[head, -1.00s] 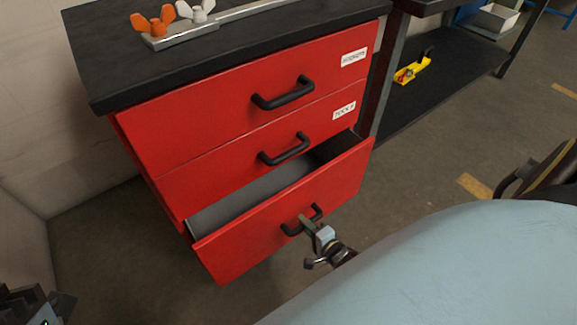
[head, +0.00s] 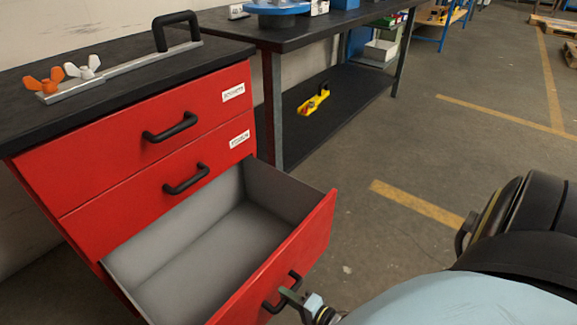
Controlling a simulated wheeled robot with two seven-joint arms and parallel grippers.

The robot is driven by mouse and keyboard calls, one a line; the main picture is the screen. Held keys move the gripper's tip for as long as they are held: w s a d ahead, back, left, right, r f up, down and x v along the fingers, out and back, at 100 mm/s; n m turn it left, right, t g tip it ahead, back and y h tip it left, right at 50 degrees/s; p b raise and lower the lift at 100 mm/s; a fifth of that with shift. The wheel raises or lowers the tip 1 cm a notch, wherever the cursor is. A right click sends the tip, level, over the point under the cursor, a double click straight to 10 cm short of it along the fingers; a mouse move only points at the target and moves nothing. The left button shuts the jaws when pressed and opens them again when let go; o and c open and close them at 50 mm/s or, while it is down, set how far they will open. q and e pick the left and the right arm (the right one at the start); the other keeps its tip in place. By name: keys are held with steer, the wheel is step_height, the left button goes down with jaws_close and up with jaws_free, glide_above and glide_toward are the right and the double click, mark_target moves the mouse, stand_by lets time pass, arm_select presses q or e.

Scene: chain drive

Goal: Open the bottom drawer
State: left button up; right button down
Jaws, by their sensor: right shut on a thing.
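The bottom drawer (head: 312,231) of the red cabinet (head: 110,132) stands well out, and its grey inside is empty where I can see it. My right gripper (head: 291,293) is at the front of this drawer, shut on its black handle (head: 272,307). The lower part of the drawer front runs out of the picture. The two drawers above, each with a black handle and a white label, are shut. My left gripper does not show in the head view.
The black cabinet top (head: 105,77) carries a metal bar with orange and white wing-shaped knobs and a black handle. A workbench (head: 335,25) stands behind, with a yellow tool (head: 313,103) on its lower shelf. Open floor (head: 400,150) lies to the right.

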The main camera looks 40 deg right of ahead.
steer(key=shift+s, duration=0.2)
steer(key=c, duration=1.4)
jaws_free()
